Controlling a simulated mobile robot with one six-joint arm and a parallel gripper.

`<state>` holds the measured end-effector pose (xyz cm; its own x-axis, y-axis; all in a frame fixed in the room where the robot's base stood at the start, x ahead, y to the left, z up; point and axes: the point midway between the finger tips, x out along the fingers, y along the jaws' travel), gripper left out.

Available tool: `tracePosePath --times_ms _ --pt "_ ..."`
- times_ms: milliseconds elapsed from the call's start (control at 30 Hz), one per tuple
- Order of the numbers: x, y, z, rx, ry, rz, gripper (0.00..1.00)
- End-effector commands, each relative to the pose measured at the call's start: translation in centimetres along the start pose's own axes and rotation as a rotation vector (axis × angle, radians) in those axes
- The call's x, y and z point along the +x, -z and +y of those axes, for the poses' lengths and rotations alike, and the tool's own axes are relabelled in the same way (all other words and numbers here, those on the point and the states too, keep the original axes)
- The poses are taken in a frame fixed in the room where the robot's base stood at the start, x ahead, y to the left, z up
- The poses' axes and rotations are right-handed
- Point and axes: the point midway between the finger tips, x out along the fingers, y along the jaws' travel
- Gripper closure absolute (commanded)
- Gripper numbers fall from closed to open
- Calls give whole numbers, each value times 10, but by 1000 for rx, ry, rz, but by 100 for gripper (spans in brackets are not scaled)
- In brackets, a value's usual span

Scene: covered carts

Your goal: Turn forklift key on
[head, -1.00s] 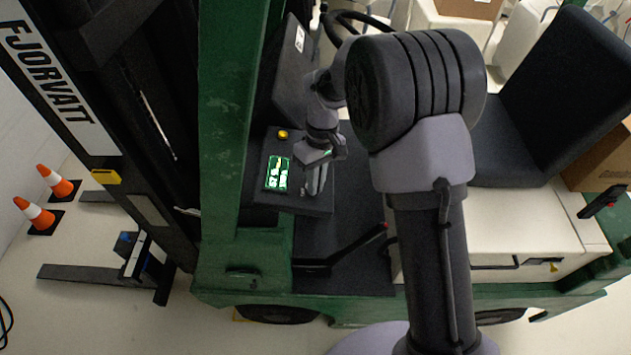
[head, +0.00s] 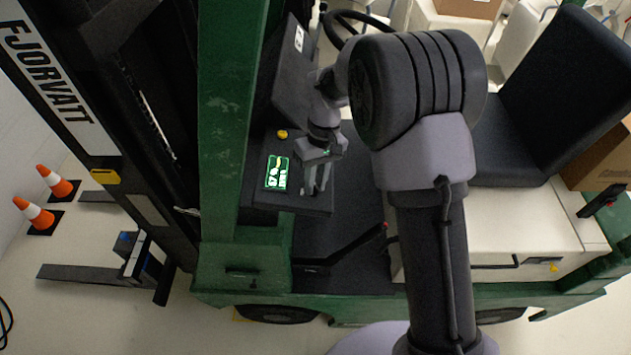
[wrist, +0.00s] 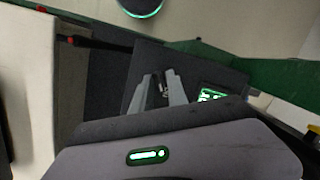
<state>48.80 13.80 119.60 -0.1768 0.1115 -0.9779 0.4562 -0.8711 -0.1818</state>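The forklift's dash panel (head: 290,203) is dark and slanted, with a lit green display (head: 277,172) and a yellow button (head: 282,134). My gripper (head: 317,180) is over the panel, to the right of the display. In the wrist view my gripper (wrist: 162,80) points at the panel, with the display (wrist: 211,95) to its right. Its two fingers stand apart with a narrow gap. A small metallic thing (wrist: 163,89), perhaps the key, shows between them. I cannot tell whether the fingers touch it. The key cannot be made out in the head view.
A black lever with a red tip (head: 385,225) stands just below and right of the panel. The steering wheel (head: 352,24) is above my wrist. The green mast post (head: 222,120) rises close on the left. The seat (head: 545,95) is at the right.

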Motion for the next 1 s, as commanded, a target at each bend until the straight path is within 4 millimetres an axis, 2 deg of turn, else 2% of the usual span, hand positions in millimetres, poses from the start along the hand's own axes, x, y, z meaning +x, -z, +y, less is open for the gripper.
tracePosePath --times_ms 333,467,567,800,900,1000 --pt "0 0 0 -1 0 -1 71" --pt "-15 0 0 -1 -1 1 71" --pt "-41 1 0 -2 -2 4 71" --pt "-121 0 0 0 -1 3 71" --pt "-147 0 0 0 -1 3 71" --pt "-164 0 0 -1 -1 1 71"
